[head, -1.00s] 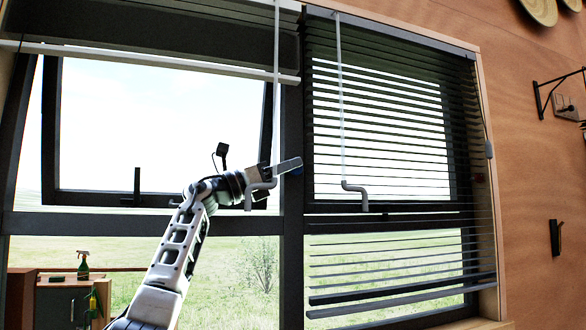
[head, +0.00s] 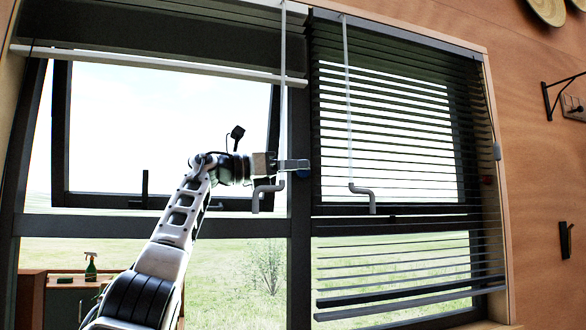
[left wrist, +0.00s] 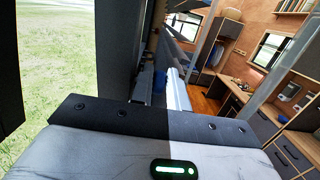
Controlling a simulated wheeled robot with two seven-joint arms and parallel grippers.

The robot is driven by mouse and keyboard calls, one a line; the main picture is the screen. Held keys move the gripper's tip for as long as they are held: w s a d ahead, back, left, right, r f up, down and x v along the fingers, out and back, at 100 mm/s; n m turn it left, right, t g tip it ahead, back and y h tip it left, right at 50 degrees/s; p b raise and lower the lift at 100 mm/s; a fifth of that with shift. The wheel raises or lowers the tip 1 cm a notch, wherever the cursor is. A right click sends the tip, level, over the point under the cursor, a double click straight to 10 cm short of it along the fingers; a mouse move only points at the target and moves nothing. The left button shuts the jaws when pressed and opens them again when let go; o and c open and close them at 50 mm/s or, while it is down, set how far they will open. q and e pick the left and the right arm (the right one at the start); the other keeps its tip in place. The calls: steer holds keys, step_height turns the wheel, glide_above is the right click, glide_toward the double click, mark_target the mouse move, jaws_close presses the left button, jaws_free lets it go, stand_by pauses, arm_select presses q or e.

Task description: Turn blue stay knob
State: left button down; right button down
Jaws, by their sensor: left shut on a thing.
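The blue stay knob (head: 303,173) shows as a small patch of blue on the dark post between the two windows in the head view. My left gripper (head: 298,165) reaches across from the left and is shut on the blue knob, covering most of it. In the left wrist view a bit of blue (left wrist: 160,80) shows beside the pale finger, against the dark frame. The fingers hide the exact contact. My right gripper is in neither view.
A dark slatted blind (head: 400,130) covers the right window. The tilted left window sash (head: 165,200) is behind my arm.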

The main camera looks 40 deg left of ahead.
arm_select(q)
steer(key=shift+r+g+y, duration=0.1)
steer(key=shift+g+y, duration=0.2)
steer(key=shift+g, duration=0.2)
steer(key=c, duration=1.6)
jaws_free()
steer(key=shift+w+d, duration=0.1)
steer(key=shift+c, duration=0.2)
steer(key=v, duration=1.6)
steer(key=shift+b, duration=0.3)
